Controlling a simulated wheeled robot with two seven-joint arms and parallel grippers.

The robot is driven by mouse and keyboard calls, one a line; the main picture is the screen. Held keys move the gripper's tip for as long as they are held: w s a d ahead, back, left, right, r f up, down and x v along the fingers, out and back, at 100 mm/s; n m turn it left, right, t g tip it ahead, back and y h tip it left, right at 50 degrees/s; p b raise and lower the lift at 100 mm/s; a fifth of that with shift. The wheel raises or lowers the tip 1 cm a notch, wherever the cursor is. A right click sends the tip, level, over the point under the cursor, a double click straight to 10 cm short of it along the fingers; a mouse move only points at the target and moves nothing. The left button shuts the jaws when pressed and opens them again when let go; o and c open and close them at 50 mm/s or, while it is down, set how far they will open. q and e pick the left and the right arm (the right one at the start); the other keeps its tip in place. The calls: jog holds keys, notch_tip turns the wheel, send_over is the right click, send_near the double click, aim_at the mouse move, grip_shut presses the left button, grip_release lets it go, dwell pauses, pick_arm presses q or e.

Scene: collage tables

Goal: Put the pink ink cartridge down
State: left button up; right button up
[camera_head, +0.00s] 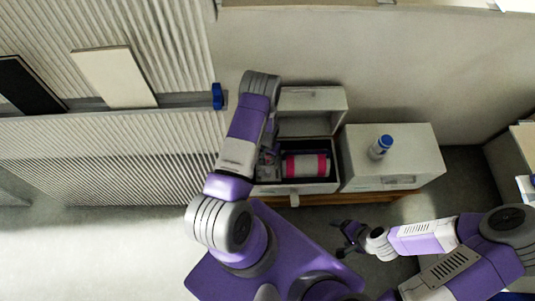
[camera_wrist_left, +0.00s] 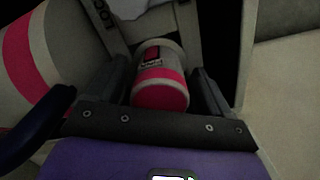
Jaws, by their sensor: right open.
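The pink ink cartridge (camera_wrist_left: 160,80), a small white and pink cylinder with a dark label, lies between the fingers of my left gripper (camera_wrist_left: 165,85). Whether the cartridge touches the drawer floor cannot be told. My right gripper (camera_head: 349,238) is open and empty, in front of the cabinets at lower right.
A larger pink and white roll (camera_head: 306,166) lies in the drawer right of my left gripper; it fills the left of the wrist view (camera_wrist_left: 22,65). A white cabinet (camera_head: 410,160) to the right carries a blue-capped bottle (camera_head: 380,147). A corrugated wall stands at left.

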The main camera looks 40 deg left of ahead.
pick_arm(q)
notch_tip(320, 180, up, 12)
jog(key=p, duration=0.4)
jog(key=shift+r, duration=0.2)
jog(key=s+d+r+h, duration=0.2)
jog(key=s+d, duration=0.4)
jog(key=d, duration=0.5)
jog(key=s+d+r+h, duration=0.2)
jog(key=s+d, duration=0.4)
jog(key=d, duration=0.5)
jog(key=shift+d+r+t, duration=0.25)
jog(key=shift+r+t, duration=0.05)
jog(key=shift+r, duration=0.2)
